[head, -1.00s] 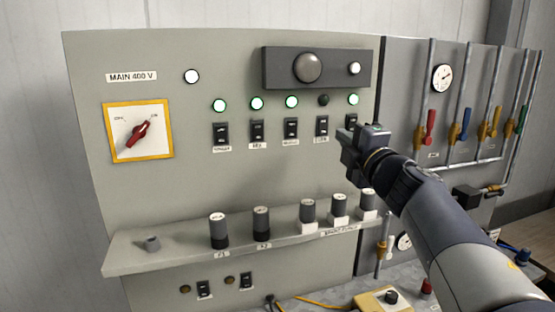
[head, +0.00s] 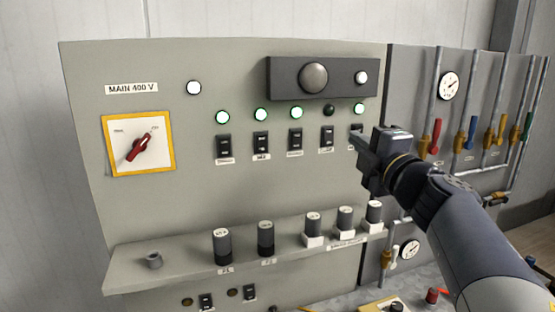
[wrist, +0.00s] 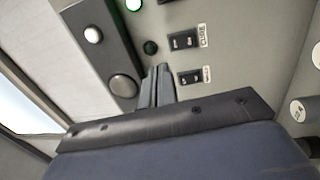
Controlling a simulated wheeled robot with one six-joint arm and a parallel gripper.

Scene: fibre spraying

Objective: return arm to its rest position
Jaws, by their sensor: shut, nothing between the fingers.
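My gripper (head: 358,152) is in front of the grey control panel (head: 90,200), near the right end of the row of black rocker switches. It is shut and empty. The wrist view shows its fingers (wrist: 157,86) together, pointing at the panel beside the rockers. The rightmost rocker (head: 356,130) is partly hidden behind the fingertips in the head view. My arm reaches in from the lower right. I cannot tell whether the fingers touch the panel.
A ledge (head: 170,273) with several dark knobs juts out below the switches. A red main switch (head: 139,147) is at left. Several green lamps glow, and one lamp (head: 328,110) is dark. Pipes with coloured valve levers (head: 437,135) stand at right.

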